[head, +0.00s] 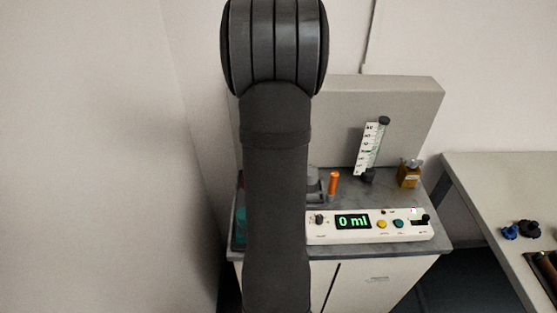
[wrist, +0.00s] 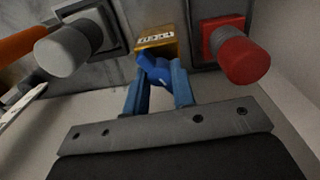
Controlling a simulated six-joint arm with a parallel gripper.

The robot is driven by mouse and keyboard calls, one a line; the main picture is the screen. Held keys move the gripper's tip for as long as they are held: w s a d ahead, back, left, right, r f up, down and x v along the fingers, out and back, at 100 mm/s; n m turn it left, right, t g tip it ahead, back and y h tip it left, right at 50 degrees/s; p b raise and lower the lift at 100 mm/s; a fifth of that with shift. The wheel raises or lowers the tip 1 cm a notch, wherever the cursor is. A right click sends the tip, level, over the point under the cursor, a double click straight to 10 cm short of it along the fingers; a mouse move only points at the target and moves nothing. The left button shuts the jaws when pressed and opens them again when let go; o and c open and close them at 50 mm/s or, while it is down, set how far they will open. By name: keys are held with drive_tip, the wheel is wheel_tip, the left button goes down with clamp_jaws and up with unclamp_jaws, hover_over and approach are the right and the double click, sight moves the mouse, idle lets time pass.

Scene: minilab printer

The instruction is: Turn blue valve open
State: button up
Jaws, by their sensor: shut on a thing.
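The blue valve (wrist: 154,68) shows in the wrist view as a blue handle at a brass-coloured block with a printed label (wrist: 156,44). My gripper (wrist: 160,82) has blue fingers, one on each side of the blue handle, and is shut on it. The fingers hide part of the handle, so its exact angle is hard to tell. In the head view my own arm fills the middle of the picture, and neither the blue valve nor my gripper can be made out.
A grey knob (wrist: 68,52) stands left of the valve and a red knob (wrist: 242,58) right, both close to my fingers. In the head view, a white panel (head: 368,236) reads "0 ml". Behind it stand an orange handle (head: 334,184), a graduated tube (head: 369,146) and an amber bottle (head: 409,175).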

drive_tip(key=m, duration=0.5)
drive_tip(key=shift+m, duration=0.3)
idle(0.4)
drive_tip(key=o, duration=1)
wheel_tip(320, 180, up, 18)
drive_tip(key=shift+w+a+f, duration=0.15)
drive_tip(key=shift+f, duration=0.1)
drive_tip(key=shift+f, duration=0.1)
drive_tip(key=f, duration=1.7)
drive_tip(key=shift+d+f, duration=0.15)
drive_tip(key=shift+d, duration=0.05)
